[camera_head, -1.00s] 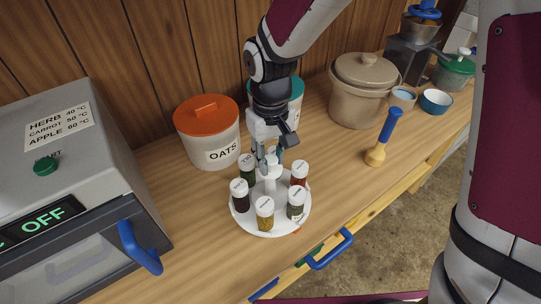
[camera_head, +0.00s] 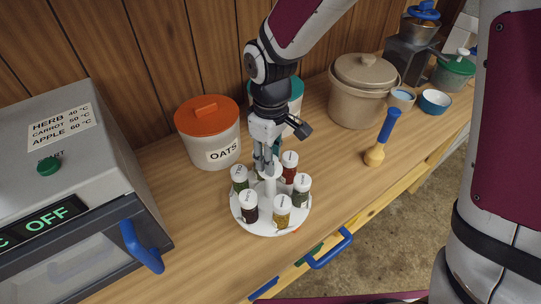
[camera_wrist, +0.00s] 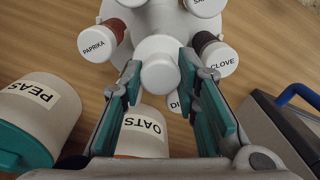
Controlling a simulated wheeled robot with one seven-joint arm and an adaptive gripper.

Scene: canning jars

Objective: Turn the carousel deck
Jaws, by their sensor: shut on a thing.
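The carousel has a round white deck (camera_head: 263,231) with a white centre post (camera_head: 269,188). Several white-lidded spice jars stand around it: a dark jar (camera_head: 248,208) and a yellow jar (camera_head: 282,211) at the front, a green jar (camera_head: 302,189) at the right, a red jar (camera_head: 289,167) behind. My gripper (camera_head: 266,167) reaches down to the post's top and is shut on it. In the wrist view the round white knob (camera_wrist: 158,72) sits between the two teal finger pads. The paprika lid (camera_wrist: 97,43) and clove lid (camera_wrist: 217,59) flank it there. The fingers partly hide a rear jar.
An oats canister (camera_head: 208,133) and a teal-lidded canister (camera_head: 296,98) stand close behind. A grey appliance reading OFF (camera_head: 65,190) is at left. A beige crock (camera_head: 362,90) and a yellow-and-blue tool (camera_head: 376,152) are at right. A blue drawer handle (camera_head: 330,250) lies in front.

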